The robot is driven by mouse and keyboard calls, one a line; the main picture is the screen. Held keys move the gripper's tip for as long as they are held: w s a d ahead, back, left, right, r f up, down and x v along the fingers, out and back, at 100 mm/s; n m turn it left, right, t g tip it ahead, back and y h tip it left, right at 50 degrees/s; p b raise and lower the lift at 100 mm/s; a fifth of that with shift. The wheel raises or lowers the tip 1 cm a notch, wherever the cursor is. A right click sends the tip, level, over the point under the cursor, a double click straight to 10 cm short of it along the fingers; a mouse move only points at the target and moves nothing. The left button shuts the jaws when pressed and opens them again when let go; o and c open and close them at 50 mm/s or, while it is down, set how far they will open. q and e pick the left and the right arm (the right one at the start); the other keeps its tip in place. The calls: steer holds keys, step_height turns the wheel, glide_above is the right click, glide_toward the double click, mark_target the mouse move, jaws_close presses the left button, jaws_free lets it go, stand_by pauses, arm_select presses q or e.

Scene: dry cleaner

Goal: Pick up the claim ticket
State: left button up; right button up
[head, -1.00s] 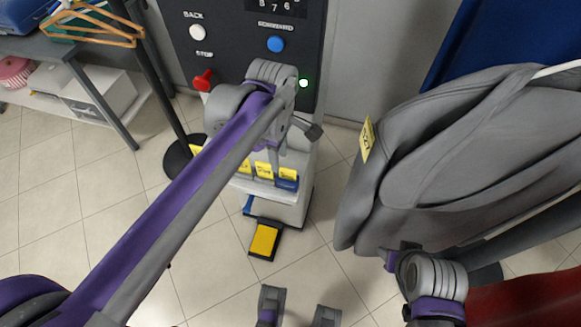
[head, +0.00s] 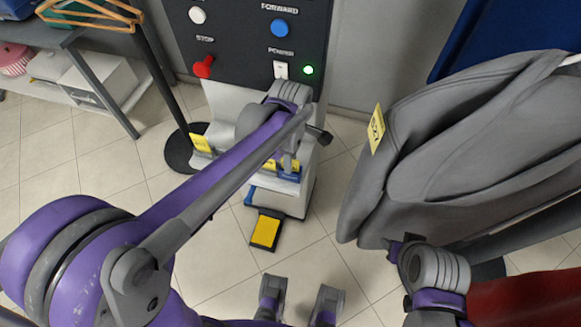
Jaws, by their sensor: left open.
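Small yellow tickets (head: 270,165) stand in a blue-trimmed holder low on the front of the control console. I cannot tell which is the claim ticket, because my left arm crosses in front of them. Another yellow slip (head: 201,144) shows at the left of the console. A yellow tag (head: 376,129) with a number hangs on the grey garment. My left gripper (head: 296,150) is just above and in front of the holder, open, pointing down. Its fingertips are partly hidden, and I see nothing held in it.
The console (head: 240,50) has white, blue and red controls and a lit green lamp. A grey garment (head: 450,150) hangs at the right, near my right arm. A yellow pedal (head: 265,231) lies on the floor. A shelf with hangers (head: 95,15) stands at upper left.

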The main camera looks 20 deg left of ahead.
arm_select(q)
steer(key=shift+f, duration=0.1)
steer(key=shift+c, duration=0.3)
jaws_close()
step_height(320, 180, up, 18)
steer(key=p, duration=0.2)
stand_by(0.5)
steer(key=shift+r, duration=0.2)
step_height(320, 180, up, 7)
steer(key=p, duration=0.5)
steer(key=shift+p, duration=0.35)
stand_by(0.3)
